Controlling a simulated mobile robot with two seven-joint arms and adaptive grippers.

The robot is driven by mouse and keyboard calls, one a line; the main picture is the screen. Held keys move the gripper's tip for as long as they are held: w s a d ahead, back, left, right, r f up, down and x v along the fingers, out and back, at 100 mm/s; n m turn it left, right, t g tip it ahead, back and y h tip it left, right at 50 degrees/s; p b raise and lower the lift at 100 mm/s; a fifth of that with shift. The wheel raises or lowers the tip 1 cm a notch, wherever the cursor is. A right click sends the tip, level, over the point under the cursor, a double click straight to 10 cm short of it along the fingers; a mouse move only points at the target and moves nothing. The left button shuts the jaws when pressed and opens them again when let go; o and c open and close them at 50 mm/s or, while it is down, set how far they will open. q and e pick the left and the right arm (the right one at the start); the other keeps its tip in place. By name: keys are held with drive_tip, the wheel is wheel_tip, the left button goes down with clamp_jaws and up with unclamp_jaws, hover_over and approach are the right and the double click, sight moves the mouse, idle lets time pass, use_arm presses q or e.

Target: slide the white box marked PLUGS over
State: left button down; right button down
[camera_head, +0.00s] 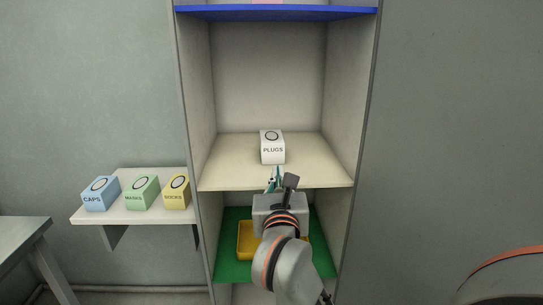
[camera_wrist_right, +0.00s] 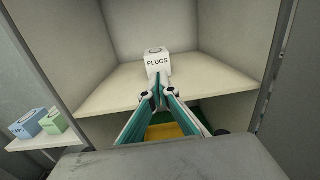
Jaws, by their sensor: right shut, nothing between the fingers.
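The white box marked PLUGS (camera_head: 272,149) stands upright on the cream middle shelf (camera_head: 228,172) of the cabinet, near the middle of its width. It also shows in the right wrist view (camera_wrist_right: 157,60), straight ahead of the fingers. My right gripper (camera_head: 274,172) is shut and empty, in front of the shelf's front edge and just below the box in the picture. In the right wrist view its fingertips (camera_wrist_right: 158,78) overlap the lower front of the box, and I cannot tell whether they touch it. My left gripper is not in view.
A side shelf (camera_head: 130,216) at left carries a blue CAPS box (camera_head: 101,194), a green MASKS box (camera_head: 142,192) and a yellow SOCKS box (camera_head: 177,191). A yellow tray (camera_head: 244,242) sits on the green lower shelf (camera_head: 228,273). The cream shelf is clear on both sides of the white box.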

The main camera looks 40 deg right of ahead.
drive_tip(key=b, duration=0.1)
approach(273, 147)
drive_tip(key=x, duration=0.6)
drive_tip(key=shift+w+d, duration=0.2)
drive_tip(key=shift+w, duration=0.2)
